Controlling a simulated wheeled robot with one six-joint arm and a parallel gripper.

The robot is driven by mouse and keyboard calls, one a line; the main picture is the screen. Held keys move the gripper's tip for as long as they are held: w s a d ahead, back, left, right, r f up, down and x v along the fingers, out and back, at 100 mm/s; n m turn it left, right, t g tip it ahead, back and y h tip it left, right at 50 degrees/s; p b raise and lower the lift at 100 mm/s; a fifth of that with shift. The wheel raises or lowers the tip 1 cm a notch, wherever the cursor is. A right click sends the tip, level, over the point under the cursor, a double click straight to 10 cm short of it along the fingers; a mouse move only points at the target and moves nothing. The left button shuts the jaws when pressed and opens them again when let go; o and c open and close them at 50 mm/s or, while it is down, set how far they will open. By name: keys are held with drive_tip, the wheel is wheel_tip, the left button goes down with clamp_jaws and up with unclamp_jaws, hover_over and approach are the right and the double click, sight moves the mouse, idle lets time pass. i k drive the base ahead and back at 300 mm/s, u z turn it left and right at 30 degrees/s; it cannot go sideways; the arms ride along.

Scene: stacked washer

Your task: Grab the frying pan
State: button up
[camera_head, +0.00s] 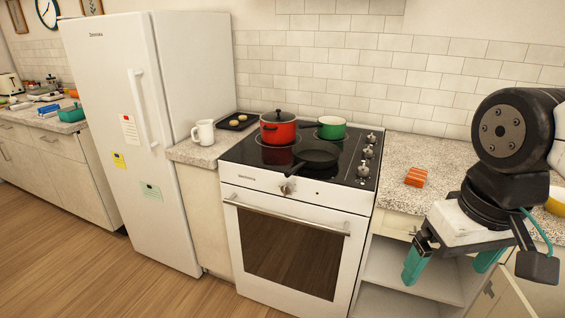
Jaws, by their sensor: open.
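A black frying pan (316,153) sits on the front right of the dark stovetop (342,176). Its handle seems to point toward the front left, near the stove's front edge. My gripper (447,268) is at the right, in front of the counter and an open lower cabinet. Its teal fingers are apart and nothing shows between them. It is well to the right of the pan and apart from it.
A red pot (278,128) stands behind and left of the pan, a green pot (331,127) behind it. A white mug (203,132) and dark tray (237,121) are on the left counter. An orange item (415,177) lies on the right counter. A white fridge (150,140) stands left.

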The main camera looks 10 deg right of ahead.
sight(312, 154)
drive_tip(key=k, duration=0.6)
drive_tip(key=u, duration=0.65)
drive_tip(key=i, duration=0.65)
drive_tip(key=u, duration=0.55)
drive_tip(key=i, duration=0.7)
drive_tip(key=z, duration=0.45)
drive_tip(key=i, duration=0.9)
drive_tip(key=z, duration=0.65)
